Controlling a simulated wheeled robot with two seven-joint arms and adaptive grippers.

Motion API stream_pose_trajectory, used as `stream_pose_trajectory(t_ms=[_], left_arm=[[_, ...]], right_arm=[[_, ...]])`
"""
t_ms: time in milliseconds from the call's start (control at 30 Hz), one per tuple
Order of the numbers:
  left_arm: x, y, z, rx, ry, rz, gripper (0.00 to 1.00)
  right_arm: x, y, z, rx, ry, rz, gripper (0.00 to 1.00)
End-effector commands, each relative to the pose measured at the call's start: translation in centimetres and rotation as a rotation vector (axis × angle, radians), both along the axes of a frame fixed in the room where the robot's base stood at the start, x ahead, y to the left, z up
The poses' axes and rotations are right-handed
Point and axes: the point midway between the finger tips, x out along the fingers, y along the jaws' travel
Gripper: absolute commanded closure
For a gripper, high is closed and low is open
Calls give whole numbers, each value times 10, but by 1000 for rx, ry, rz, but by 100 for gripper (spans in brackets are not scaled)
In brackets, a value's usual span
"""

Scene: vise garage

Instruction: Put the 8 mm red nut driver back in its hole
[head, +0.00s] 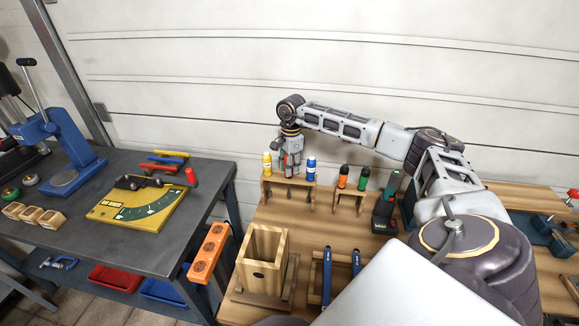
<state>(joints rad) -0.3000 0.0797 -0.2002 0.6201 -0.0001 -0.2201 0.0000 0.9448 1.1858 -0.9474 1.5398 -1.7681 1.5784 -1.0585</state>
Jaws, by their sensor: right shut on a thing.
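My right gripper (291,164) points down at the small wooden rack (272,187) at the back of the wooden bench. It is shut on the red nut driver (285,162), of which only a little red shows between and beside the fingers. The yellow nut driver (267,164) stands in the rack just left of the gripper, and the blue one (311,169) just right. The held driver's hole and shaft are hidden or too small to make out, so I cannot tell whether it is in the hole. My left gripper is not in view.
A second wooden rack (349,194) holds drivers with black-orange (343,177) and green (363,179) handles. A wooden box (262,247) and blue-handled tools (327,270) are nearer. The dark table (60,225) at left carries a yellow gauge board (125,218) and a blue press (66,145).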

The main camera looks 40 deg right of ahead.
Motion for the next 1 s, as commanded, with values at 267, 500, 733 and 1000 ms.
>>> stream_pose_trajectory(t_ms=[267,500,733,1000], left_arm=[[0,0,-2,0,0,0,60],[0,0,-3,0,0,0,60],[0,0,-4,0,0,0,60],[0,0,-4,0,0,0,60]], right_arm=[[0,0,-3,0,0,0,98],[0,0,-5,0,0,0,98],[0,0,-7,0,0,0,98],[0,0,-7,0,-1,0,98]])
